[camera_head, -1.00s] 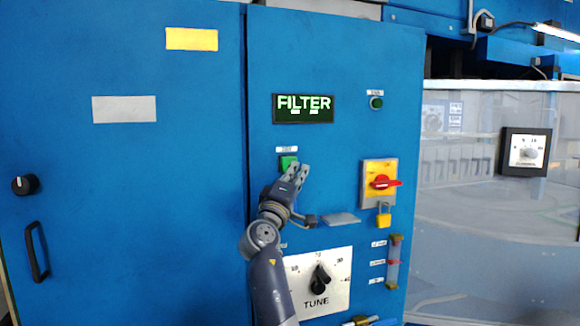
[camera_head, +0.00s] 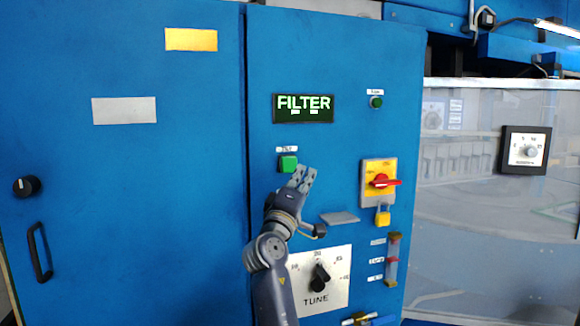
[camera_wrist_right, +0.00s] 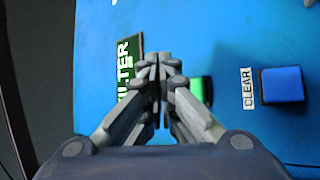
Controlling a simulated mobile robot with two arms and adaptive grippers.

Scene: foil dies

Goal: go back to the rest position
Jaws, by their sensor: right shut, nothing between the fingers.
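My right gripper (camera_head: 302,178) is in front of the blue cabinet (camera_head: 340,60), just below and right of a green square button (camera_head: 288,163). The gripper is shut and empty. In the right wrist view its closed fingers (camera_wrist_right: 160,62) point at the panel, with the green button (camera_wrist_right: 206,90) partly hidden behind them. The FILTER display (camera_head: 304,108) is lit above; it also shows in the right wrist view (camera_wrist_right: 128,62), partly covered by the fingers. I cannot tell the exact gap to the panel. My left gripper is not in view.
Around the arm are a red rotary switch (camera_head: 380,181) on a yellow plate, a yellow padlock (camera_head: 383,216), a small grey ledge (camera_head: 340,218) and a TUNE dial (camera_head: 319,280). The right wrist view shows a blue CLEAR button (camera_wrist_right: 282,85). The left door has a handle (camera_head: 39,252).

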